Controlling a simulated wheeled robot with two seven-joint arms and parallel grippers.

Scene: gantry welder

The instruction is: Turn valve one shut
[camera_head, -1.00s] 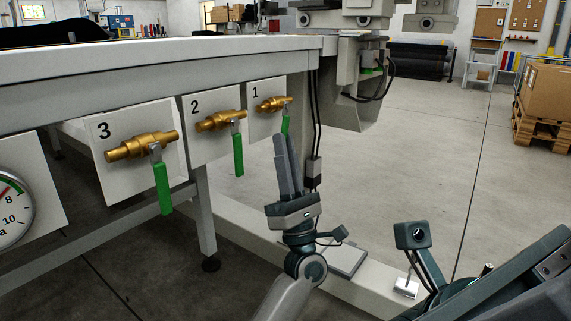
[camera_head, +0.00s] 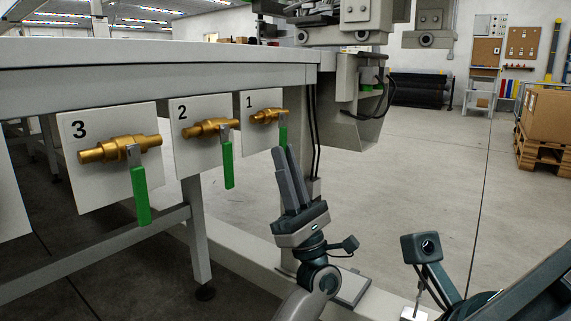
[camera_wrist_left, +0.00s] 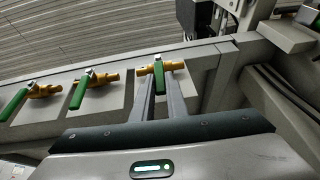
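Valve one is a brass valve (camera_head: 268,116) on a white plate marked 1 (camera_head: 249,132), under the bench edge. Its green lever (camera_head: 283,131) hangs straight down, across the pipe. My left gripper (camera_head: 285,152) points up at this lever from below, with its fingertips around the lever's lower end. In the left wrist view, the green lever (camera_wrist_left: 158,77) shows between the two grey fingers (camera_wrist_left: 162,80), with a gap on each side. The gripper looks open. Contact with the lever cannot be made out. My right arm is at the lower right; its fingers do not show.
Valve two (camera_head: 209,128) and valve three (camera_head: 122,149) are to the left, their green levers also hanging down. A bench leg (camera_head: 199,240) and a low floor beam (camera_head: 236,254) are below. Black cables (camera_head: 315,130) hang just right of valve one. The floor on the right is open.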

